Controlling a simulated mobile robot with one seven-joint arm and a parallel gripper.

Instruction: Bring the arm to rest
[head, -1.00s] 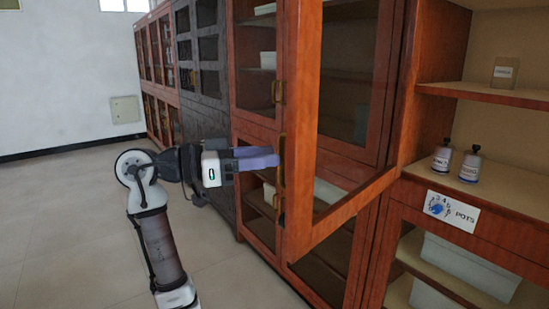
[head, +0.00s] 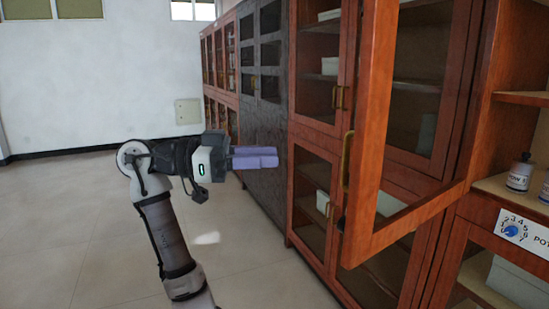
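My gripper (head: 277,157) is at the middle of the head view, at the end of my raised, bent arm, its purple fingers pointing right. The fingers lie close together and hold nothing that I can see; from this side I cannot tell whether a gap is left between them. The open glass cabinet door (head: 372,140) with its wooden frame stands to the right of the fingertips. Its brass handle (head: 347,158) is apart from the fingers, with clear space between.
Wooden cabinets (head: 318,135) and a dark cabinet (head: 263,90) line the right side. Bottles (head: 519,174) stand on an open shelf at far right, above a dial label (head: 513,231). The floor (head: 85,230) to the left is clear up to the white wall (head: 90,85).

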